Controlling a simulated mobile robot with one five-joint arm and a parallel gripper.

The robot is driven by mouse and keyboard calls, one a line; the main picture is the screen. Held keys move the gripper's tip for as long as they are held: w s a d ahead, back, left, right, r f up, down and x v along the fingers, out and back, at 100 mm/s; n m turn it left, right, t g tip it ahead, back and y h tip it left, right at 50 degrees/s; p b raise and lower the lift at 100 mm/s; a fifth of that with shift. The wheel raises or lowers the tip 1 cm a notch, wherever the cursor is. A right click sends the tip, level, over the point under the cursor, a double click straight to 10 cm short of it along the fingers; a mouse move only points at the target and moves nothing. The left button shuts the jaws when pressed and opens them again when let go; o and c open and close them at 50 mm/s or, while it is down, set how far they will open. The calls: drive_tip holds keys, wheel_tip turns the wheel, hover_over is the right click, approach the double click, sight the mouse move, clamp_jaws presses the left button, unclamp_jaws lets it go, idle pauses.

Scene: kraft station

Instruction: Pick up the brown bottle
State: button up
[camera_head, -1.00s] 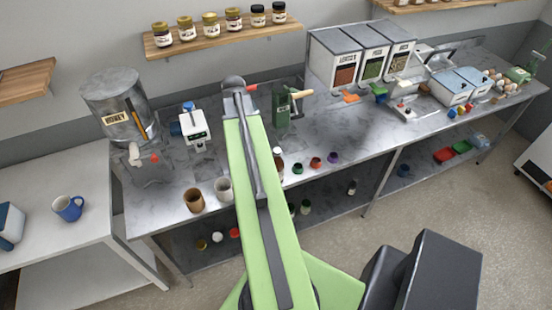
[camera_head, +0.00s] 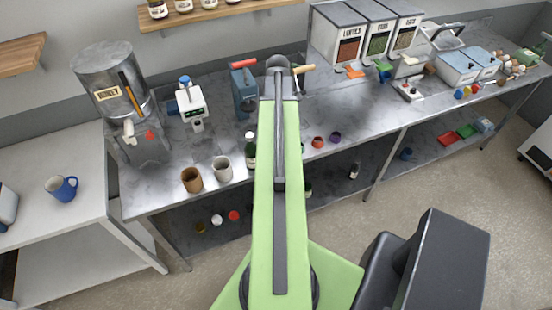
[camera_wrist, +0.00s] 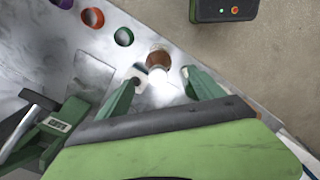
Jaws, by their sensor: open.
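In the wrist view a round brown top with a bright white part below it, apparently the brown bottle (camera_wrist: 158,57), stands ahead between the fingertips of my gripper (camera_wrist: 161,74). The green fingers are spread, one on each side of it, and I see no clear contact. How far below the fingertips it is, I cannot tell. In the head view my green arm covers the spot beside the small caps, so the brown bottle is hidden there, and my fingers do not show. A dark bottle with a white label (camera_head: 250,150) stands just left of my arm.
A red cap (camera_head: 318,142) and a purple cap (camera_head: 335,137) lie right of my arm on the grey counter (camera_head: 365,115). A blue device with a red handle (camera_head: 244,90) stands behind. A green device (camera_wrist: 50,130) is left in the wrist view.

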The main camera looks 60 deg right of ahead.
wheel_tip(320, 180, down, 8)
drive_tip(key=b, duration=0.6)
drive_tip(key=shift+d, duration=0.15)
clamp_jaws()
